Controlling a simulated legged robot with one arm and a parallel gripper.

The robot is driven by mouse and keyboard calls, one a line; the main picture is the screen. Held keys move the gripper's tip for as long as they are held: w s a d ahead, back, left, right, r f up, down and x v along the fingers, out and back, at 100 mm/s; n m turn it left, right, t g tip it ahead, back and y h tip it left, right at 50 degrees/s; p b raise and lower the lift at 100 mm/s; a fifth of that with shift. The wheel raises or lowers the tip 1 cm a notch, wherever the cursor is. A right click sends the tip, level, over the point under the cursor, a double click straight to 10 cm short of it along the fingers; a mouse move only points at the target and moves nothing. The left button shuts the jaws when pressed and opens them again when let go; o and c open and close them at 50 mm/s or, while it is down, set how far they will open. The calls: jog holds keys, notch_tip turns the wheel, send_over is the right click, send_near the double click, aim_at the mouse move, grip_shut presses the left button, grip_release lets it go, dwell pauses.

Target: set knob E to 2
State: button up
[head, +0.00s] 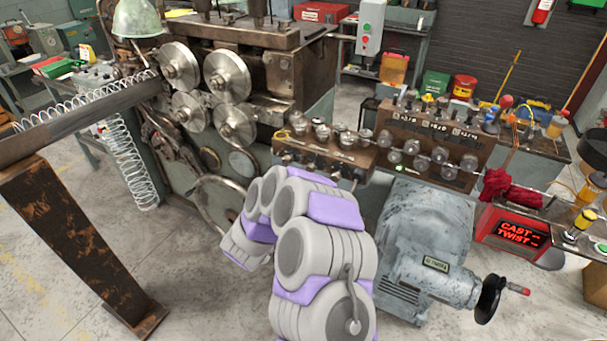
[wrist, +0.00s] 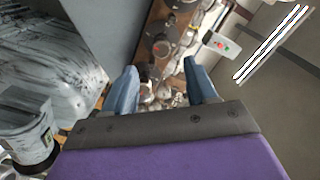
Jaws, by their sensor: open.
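In the head view, a brown rusty box (head: 322,160) with a row of round metal rollers on top and small dark knobs along its front stands at the middle. A second brown box (head: 434,140) with rollers and small white number displays is to its right. The lettering is too small to tell which knob is E or its setting. In the wrist view, my gripper (wrist: 161,82) is open, with two blue fingers apart and nothing seen held between them. A brown panel with round fittings (wrist: 163,45) lies beyond the fingertips. In the head view the fingers cannot be made out.
The coiler with large steel rolls (head: 228,75) stands at the back left. A grey motor housing with a crank (head: 430,245) is right of my arm. A red-lit sign (head: 520,233) stands farther right. Bare floor shows at the lower left.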

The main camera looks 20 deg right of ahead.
jog(key=v, duration=0.7)
jog(key=shift+s+a+p, duration=0.15)
jog(key=shift+a+p, duration=0.1)
jog(key=shift+p, duration=0.15)
